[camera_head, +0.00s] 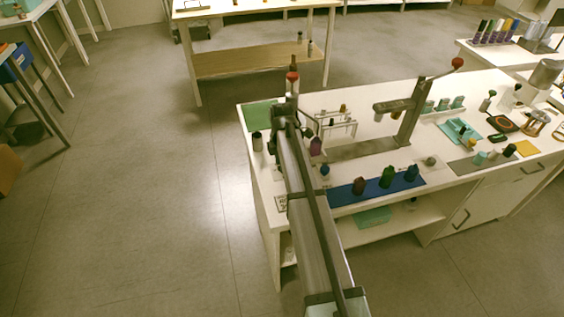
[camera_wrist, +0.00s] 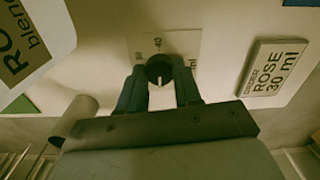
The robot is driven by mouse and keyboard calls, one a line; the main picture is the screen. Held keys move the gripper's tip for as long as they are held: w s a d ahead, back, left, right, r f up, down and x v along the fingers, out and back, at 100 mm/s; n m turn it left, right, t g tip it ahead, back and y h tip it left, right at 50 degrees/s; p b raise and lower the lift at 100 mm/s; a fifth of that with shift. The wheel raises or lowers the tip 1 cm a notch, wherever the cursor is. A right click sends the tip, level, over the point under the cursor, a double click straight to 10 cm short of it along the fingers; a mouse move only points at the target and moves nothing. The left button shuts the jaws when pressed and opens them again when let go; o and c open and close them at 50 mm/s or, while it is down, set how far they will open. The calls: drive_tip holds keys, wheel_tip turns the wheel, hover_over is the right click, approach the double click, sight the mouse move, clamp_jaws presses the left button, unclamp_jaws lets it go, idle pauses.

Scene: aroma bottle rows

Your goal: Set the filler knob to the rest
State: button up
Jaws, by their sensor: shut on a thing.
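The filler knob (camera_wrist: 160,67) is a dark round knob with a pale mark on its lower side in the wrist view. It sits in front of a pale dial plate (camera_wrist: 185,43) with small lettering, partly hidden and too blurred to read fully. My gripper (camera_wrist: 161,78) has one finger on each side of the knob and is shut on it. Which dial label the pale mark meets is hard to tell. In the head view my arm hides the knob and fingertips.
A blend card (camera_wrist: 35,40) is at upper left. In the head view a blue mat (camera_head: 345,195) with several bottles lies right of my arm, and a grey lever stand (camera_head: 412,115) stands beyond it.

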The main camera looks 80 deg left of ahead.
drive_tip(key=shift+n, duration=0.5)
drive_tip(key=o, duration=1)
drive_tip(key=shift+o, duration=0.2)
wheel_tip(320, 180, up, 14)
idle(0.6)
